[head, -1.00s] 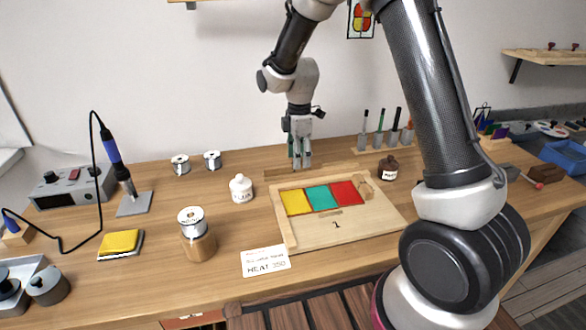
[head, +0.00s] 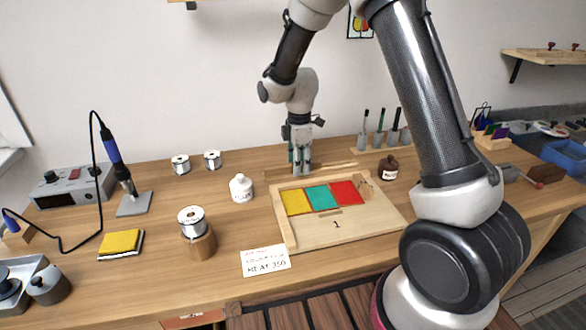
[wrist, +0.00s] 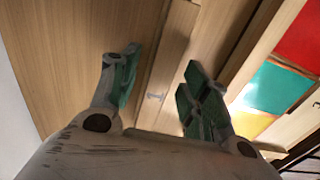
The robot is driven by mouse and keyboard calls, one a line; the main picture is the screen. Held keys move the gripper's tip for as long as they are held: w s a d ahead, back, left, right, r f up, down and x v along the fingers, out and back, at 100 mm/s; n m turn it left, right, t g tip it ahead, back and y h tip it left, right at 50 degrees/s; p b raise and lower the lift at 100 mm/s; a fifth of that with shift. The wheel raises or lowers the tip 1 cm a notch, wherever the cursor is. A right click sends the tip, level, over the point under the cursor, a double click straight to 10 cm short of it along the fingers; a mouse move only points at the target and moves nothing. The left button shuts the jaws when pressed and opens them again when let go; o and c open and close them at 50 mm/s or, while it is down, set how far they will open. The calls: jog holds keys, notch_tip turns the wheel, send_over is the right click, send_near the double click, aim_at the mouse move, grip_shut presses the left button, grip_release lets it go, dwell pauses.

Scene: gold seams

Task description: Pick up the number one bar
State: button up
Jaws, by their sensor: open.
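The number one bar is a long, thin wooden strip with a grey 1 on it. In the wrist view the bar (wrist: 174,45) runs between my open fingers. In the head view the bar (head: 338,168) lies on the bench behind the wooden board, partly hidden by my gripper. My gripper (head: 301,172) points down over it, open and empty. In the wrist view, the green-padded fingers (wrist: 162,82) stand on either side of the bar with gaps. I cannot tell how far the fingertips are above the bench.
The wooden board (head: 355,235), also marked 1, holds yellow, teal and red panes just in front. A white bottle (head: 241,187) stands left and a brown bottle (head: 388,168) right.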

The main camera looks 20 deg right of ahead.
grip_shut()
jog(key=shift+r, duration=0.15)
